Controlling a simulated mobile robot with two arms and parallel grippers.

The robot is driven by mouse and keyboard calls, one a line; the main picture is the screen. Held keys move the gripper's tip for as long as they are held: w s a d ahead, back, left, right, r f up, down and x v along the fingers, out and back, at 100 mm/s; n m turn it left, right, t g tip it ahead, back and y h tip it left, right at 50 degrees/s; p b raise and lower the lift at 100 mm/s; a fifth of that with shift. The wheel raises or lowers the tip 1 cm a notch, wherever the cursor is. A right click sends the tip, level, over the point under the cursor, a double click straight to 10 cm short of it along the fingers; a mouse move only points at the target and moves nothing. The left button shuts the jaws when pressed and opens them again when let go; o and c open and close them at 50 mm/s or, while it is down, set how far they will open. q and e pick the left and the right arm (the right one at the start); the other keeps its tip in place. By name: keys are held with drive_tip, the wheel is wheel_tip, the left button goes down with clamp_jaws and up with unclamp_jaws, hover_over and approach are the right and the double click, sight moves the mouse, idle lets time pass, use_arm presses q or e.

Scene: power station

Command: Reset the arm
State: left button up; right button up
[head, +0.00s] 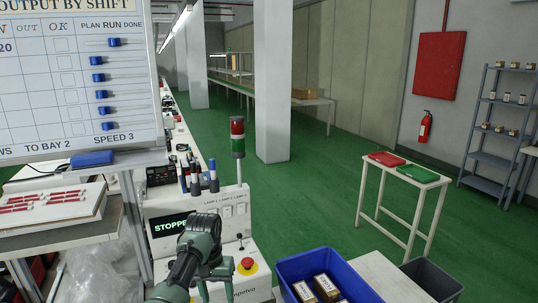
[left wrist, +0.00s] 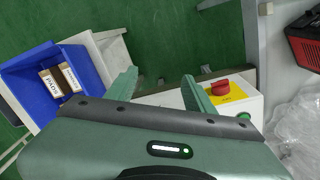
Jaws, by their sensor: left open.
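A white control box (head: 160,215) stands at lower middle in the head view, its display (head: 174,223) reading "STOPPE", the rest hidden. A red mushroom button on a yellow plate (head: 248,264) sits on its front deck; it also shows in the left wrist view (left wrist: 221,88). A green button (left wrist: 243,115) is near it there. A small black lever (head: 240,240) stands behind the red button. My right gripper is not in view.
A signal tower (head: 237,138) with red and green sections rises behind the box. A blue bin (head: 290,268) with small boxes stands to its right. A whiteboard (head: 75,80) is at left.

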use_arm(q)
drive_tip(key=s+a+f+b, duration=0.1)
drive_tip(key=s+a+f, duration=0.1)
drive_tip(key=s+f, duration=0.8)
drive_tip(key=s+a+f+b, duration=0.1)
drive_tip(key=s+a+f, duration=0.15)
drive_tip(key=f, duration=1.35)
drive_tip(key=s+a+f+b, duration=0.1)
drive_tip(key=s+f, duration=0.6)
drive_tip(key=f, duration=0.6)
drive_tip(key=s+a+f+b, duration=0.1)
drive_tip(key=s+f, duration=0.4)
drive_tip(key=s, duration=0.7)
drive_tip(key=s+a+f+m+b, duration=0.1)
drive_tip(key=s+f, duration=0.5)
drive_tip(key=s, duration=0.7)
drive_tip(key=s+a+f+t+b, duration=0.1)
drive_tip(key=s+f, duration=0.4)
drive_tip(key=s, duration=0.7)
drive_tip(key=shift+s+a+f+m+y, duration=0.3)
drive_tip(key=shift+s+a+f+m, duration=0.1)
drive_tip(key=shift+a, duration=0.25)
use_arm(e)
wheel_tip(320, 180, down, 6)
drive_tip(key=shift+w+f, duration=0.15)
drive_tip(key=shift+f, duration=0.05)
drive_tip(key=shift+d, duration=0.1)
